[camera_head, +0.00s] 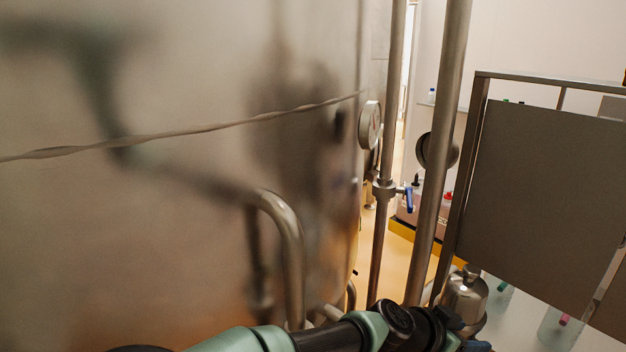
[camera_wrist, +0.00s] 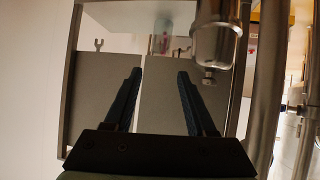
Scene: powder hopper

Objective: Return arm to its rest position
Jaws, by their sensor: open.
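My gripper (camera_wrist: 160,75) shows in the wrist view with its two dark fingers spread apart and nothing between them. Beyond the fingers is a grey panel (camera_wrist: 95,95). In the head view my green and black arm reaches along the bottom edge, in front of a large steel tank, toward the right. The gripper end of the arm is near the bottom right, and its fingers cannot be made out there.
The steel tank (camera_head: 180,230) fills the left, with a bent pipe (camera_head: 292,250) close to my arm. Vertical pipes (camera_head: 440,150) and a blue-handled valve (camera_head: 408,196) stand centre right. A steel canister (camera_wrist: 215,35) is near my right finger. A dark panel (camera_head: 545,190) stands at right.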

